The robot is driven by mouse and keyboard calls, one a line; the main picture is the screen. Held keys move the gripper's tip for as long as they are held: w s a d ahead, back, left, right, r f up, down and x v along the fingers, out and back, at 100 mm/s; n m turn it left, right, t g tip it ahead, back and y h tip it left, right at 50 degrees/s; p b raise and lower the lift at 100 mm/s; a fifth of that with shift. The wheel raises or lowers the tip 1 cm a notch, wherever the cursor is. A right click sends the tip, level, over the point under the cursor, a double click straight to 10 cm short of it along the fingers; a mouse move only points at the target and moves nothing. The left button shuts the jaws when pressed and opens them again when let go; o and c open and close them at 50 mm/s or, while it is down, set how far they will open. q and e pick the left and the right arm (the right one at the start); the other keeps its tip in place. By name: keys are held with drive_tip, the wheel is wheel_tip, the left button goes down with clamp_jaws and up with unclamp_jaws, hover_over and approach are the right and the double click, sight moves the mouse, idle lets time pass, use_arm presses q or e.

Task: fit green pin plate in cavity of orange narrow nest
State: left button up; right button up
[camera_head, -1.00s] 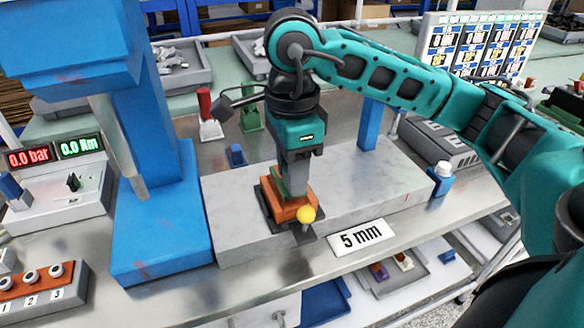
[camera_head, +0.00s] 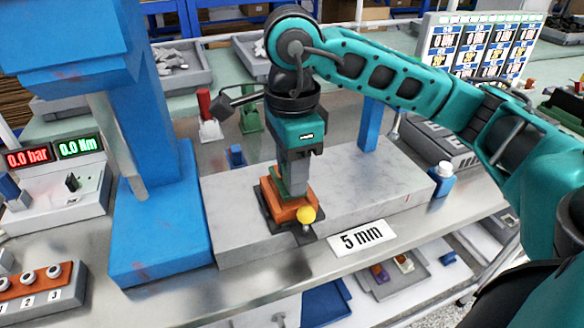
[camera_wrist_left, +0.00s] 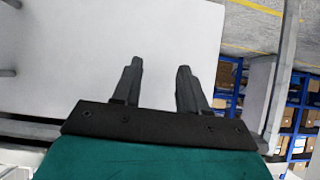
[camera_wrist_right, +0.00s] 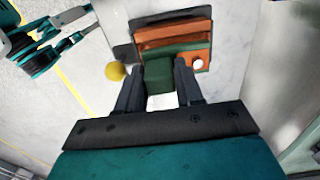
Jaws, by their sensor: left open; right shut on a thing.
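The orange narrow nest (camera_head: 290,212) sits on a dark base plate on the grey slab, with a yellow ball knob at its front corner. My right gripper (camera_head: 294,190) points down, directly over the nest, shut on the green pin plate (camera_head: 279,181). In the right wrist view the plate's green block (camera_wrist_right: 159,74) is between the fingers, and a green strip lies across the orange nest (camera_wrist_right: 172,33). The fingers hide part of the plate, so I cannot tell whether it is fully seated. My left gripper (camera_wrist_left: 157,85) is open and empty, away from the bench.
A blue press column (camera_head: 160,180) stands left of the slab (camera_head: 370,185). The yellow knob (camera_head: 306,214) and a "5 mm" sign (camera_head: 361,237) are at the front. A blue bottle (camera_head: 442,178) stands right, and a red-handled clamp (camera_head: 208,115) behind.

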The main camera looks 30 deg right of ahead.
use_arm(q)
drive_tip(key=shift+f, duration=0.25)
idle(0.3)
drive_tip(key=shift+f+b, duration=0.9)
drive_tip(key=shift+b, duration=0.25)
use_arm(e)
drive_tip(key=shift+f, duration=0.95)
drive_tip(key=o, duration=1.2)
wheel_tip(320, 180, up, 2)
wheel_tip(320, 180, up, 10)
drive_tip(key=p, duration=0.3)
drive_tip(key=shift+f, duration=0.15)
use_arm(q)
drive_tip(key=shift+r+p, duration=0.4)
drive_tip(key=shift+r, duration=1.55)
use_arm(e)
drive_tip(key=shift+r, duration=0.65)
use_arm(q)
drive_tip(key=shift+a+f, duration=0.1)
use_arm(e)
drive_tip(key=shift+s, duration=0.1)
